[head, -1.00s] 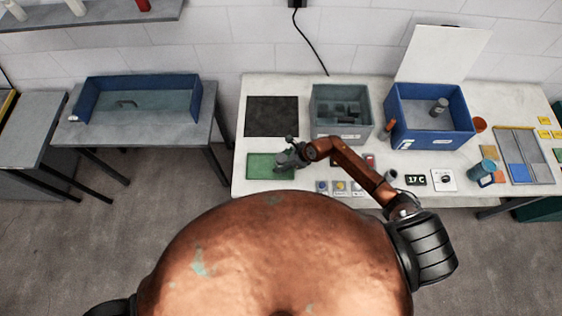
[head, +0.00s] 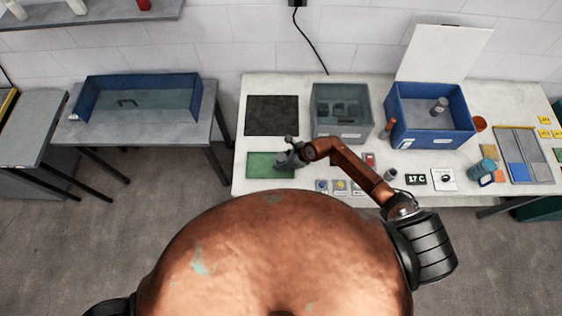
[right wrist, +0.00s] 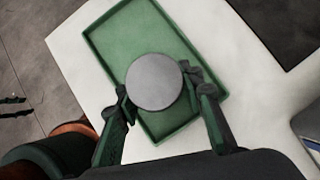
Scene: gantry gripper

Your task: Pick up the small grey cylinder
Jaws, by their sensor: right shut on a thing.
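A grey cylinder with a round, flat end (right wrist: 154,82) sits between the two fingers of my right gripper (right wrist: 157,84) in the right wrist view. The fingers are shut on its sides. Behind it is the green tray (right wrist: 112,35); I cannot tell how high the cylinder is above the tray floor. In the head view my right gripper (head: 289,157) is over the right part of the green tray (head: 262,165), and the cylinder is hard to make out there. Another grey cylinder (head: 439,106) stands in the blue bin (head: 432,139). My left gripper is not in view.
A grey bin (head: 342,131) and a dark mat (head: 271,115) lie behind the green tray. A blue cup (head: 482,170), small signs and a divided tray (head: 524,155) are at the right. A side table with a blue-walled tray (head: 138,84) stands at the left.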

